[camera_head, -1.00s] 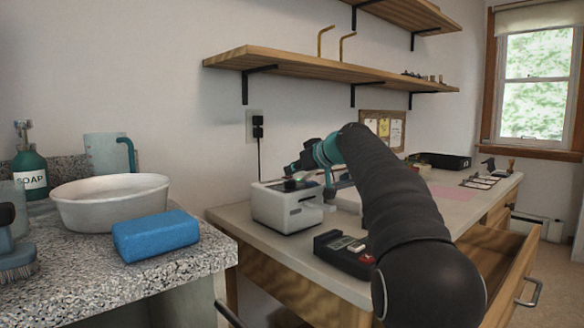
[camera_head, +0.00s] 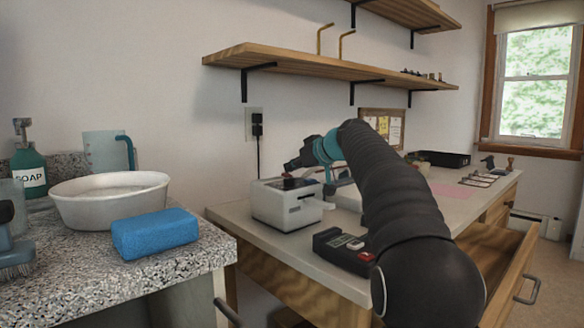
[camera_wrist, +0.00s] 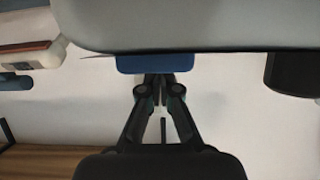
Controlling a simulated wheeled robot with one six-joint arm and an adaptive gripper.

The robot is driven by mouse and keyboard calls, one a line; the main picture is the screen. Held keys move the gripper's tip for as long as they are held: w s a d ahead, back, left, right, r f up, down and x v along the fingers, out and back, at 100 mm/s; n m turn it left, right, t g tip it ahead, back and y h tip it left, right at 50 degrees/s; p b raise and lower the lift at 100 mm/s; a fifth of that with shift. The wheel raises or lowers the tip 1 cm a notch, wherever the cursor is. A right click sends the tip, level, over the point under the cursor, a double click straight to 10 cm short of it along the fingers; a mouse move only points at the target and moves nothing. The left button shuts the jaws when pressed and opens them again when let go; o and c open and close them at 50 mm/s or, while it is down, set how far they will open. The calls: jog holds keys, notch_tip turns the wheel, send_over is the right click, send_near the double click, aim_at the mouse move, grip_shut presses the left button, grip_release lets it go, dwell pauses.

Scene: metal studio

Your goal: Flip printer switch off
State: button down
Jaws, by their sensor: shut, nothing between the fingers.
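The printer (camera_head: 285,206) is a small white box with a dark top, at the near left corner of the desk in the head view. My gripper (camera_head: 290,166) is just above its top. The fingers hide part of the top, and I cannot tell if they touch it. A small reddish spot shows there, but the switch and its position are not clear. In the wrist view my gripper (camera_wrist: 160,80) has its fingertips together, empty, by a dark blue block (camera_wrist: 155,63) under a large grey surface. I cannot tell what these are.
A black device (camera_head: 343,252) with a red button stands right of the printer. An outlet (camera_head: 256,125) with a cord is on the wall behind. A blue sponge (camera_head: 155,233) and white basin (camera_head: 110,200) are on the left counter. A drawer (camera_head: 500,275) hangs open at right.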

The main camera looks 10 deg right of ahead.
jog(key=shift+r, duration=0.35)
jog(key=shift+r, duration=0.1)
jog(key=r+p, duration=0.3)
jog(key=r, duration=0.1)
jog(key=shift+s+d, duration=0.15)
jog(key=shift+s, duration=0.15)
jog(key=s+d+b, duration=0.1)
jog(key=s+d, duration=0.4)
jog(key=s, duration=0.3)
jog(key=shift+s+r+b, duration=0.25)
jog(key=shift+s+b, duration=0.15)
jog(key=s+a+f+m+g+h, duration=0.1)
jog(key=s+a+f, duration=0.1)
jog(key=s, duration=0.4)
jog(key=s+a+f+m+g+h+p, duration=0.1)
jog(key=s+a+f, duration=0.2)
jog(key=s+f, duration=0.2)
jog(key=s+a+f+m+g+h+p, duration=0.1)
jog(key=s+a+f, duration=0.1)
jog(key=s+f, duration=0.2)
jog(key=shift+s+a+f+m, duration=0.15)
jog(key=shift+s+m, duration=0.15)
jog(key=shift+s, duration=1.45)
jog(key=s+f+m+g+h+p, duration=0.2)
jog(key=s+f+h, duration=0.1)
jog(key=s+f, duration=1.5)
jog(key=s, duration=0.2)
jog(key=shift+s+d+g+h, duration=0.2)
jog(key=shift+s+g+h, duration=0.1)
jog(key=shift+g, duration=0.1)
